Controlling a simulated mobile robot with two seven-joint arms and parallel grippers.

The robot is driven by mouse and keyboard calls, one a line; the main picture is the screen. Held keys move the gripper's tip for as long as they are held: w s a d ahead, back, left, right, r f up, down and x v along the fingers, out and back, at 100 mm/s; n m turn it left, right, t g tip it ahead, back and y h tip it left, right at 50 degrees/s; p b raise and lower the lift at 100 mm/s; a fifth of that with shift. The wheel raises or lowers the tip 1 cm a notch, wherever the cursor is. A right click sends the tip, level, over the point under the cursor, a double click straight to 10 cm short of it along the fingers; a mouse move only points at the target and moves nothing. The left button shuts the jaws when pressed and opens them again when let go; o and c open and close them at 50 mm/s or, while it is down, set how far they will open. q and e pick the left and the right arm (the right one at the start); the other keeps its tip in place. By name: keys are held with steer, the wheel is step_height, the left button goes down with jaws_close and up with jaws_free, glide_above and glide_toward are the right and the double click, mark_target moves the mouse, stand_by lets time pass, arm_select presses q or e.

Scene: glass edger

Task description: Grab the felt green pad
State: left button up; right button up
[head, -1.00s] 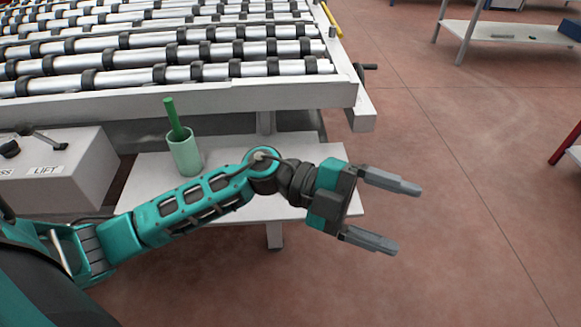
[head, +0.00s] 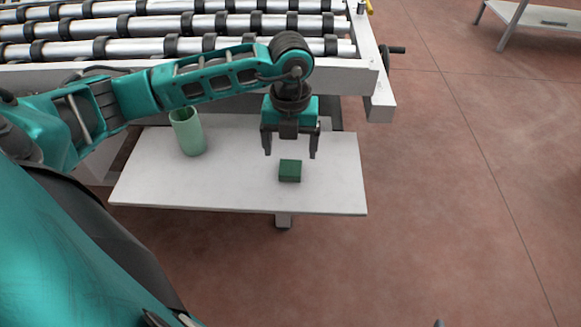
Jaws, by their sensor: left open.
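The felt green pad (head: 290,171) is a small dark green block lying on the white shelf (head: 230,187), right of its middle. My left gripper (head: 290,155) points down above the pad, its two fingers spread apart with nothing between them. The fingertips appear a little above and behind the pad, one toward each side of it; the exact height is hard to judge. My right gripper cannot be made out.
A light green cup (head: 188,132) stands on the shelf to the left, partly behind my left arm. The roller conveyor (head: 205,72) runs behind and above the shelf. A crank handle (head: 393,50) sticks out at its right end. Open floor (head: 455,190) lies to the right.

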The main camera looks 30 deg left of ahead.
mark_target(290, 167)
arm_select(q)
steer(key=shift+w+a+f, duration=0.1)
steer(key=shift+w+f, duration=0.05)
steer(key=shift+f, duration=3)
steer(key=shift+c, duration=0.3)
steer(key=c, duration=1)
